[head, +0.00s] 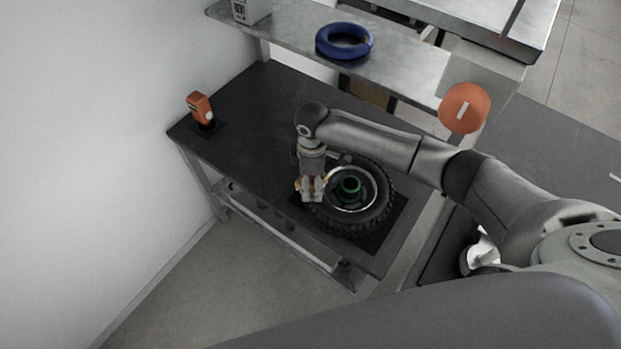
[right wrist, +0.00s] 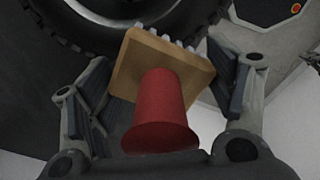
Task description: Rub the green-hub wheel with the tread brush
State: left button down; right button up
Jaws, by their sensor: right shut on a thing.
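The green-hub wheel (head: 380,208) lies flat on a dark mat on the black bench, its green hub (head: 350,187) facing up. Its black tyre also shows along the top of the right wrist view (right wrist: 75,40). My right gripper (head: 312,190) is at the wheel's left side. In the right wrist view, my right gripper (right wrist: 160,72) is shut on the tread brush (right wrist: 165,105), which has a red handle, a wooden block and pale bristles. The bristles point toward the tyre; I cannot tell whether they touch it. My left gripper is not in view.
An orange device (head: 201,108) stands at the bench's far left corner. A blue ring (head: 344,41) and a grey box (head: 251,10) sit on the raised shelf behind. An orange disc (head: 464,108) is at the right end of the shelf. The bench's left half is mostly clear.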

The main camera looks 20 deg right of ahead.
jog(key=r+p, duration=0.2)
jog(key=r, duration=0.1)
jog(key=shift+s, duration=0.3)
jog(key=shift+w+r+p, duration=0.3)
jog(key=shift+r+p, duration=0.6)
jog(key=shift+p, duration=0.05)
jog(key=shift+s+r, duration=0.1)
jog(key=shift+r, duration=0.1)
jog(key=shift+s+r, duration=0.15)
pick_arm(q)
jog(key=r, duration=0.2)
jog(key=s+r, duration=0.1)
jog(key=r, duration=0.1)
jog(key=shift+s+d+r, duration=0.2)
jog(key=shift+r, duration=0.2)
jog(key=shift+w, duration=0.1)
